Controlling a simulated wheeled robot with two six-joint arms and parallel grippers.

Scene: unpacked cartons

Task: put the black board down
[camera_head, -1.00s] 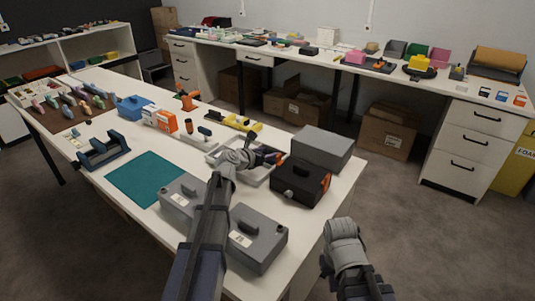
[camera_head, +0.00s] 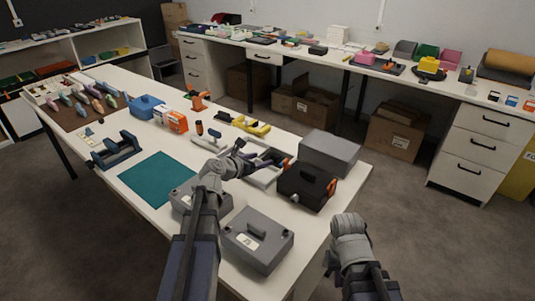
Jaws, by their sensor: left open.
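My left gripper (camera_head: 268,158) reaches in from the left over the shallow grey tray (camera_head: 262,181) on the near table. Its fingers point right, toward the black case (camera_head: 306,187), and they are small and partly lost against the tray. I see nothing held between them. I cannot pick out a black board for certain in or near the gripper. Only the grey joint and dark links of my right arm show at lower right, and its gripper is out of sight.
A teal mat (camera_head: 159,179) lies bare on the near white table. Grey cases (camera_head: 258,239) stand at its front edge, one partly behind my left arm. A grey box (camera_head: 329,153) stands behind the black case. A blue holder (camera_head: 116,150) sits at left.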

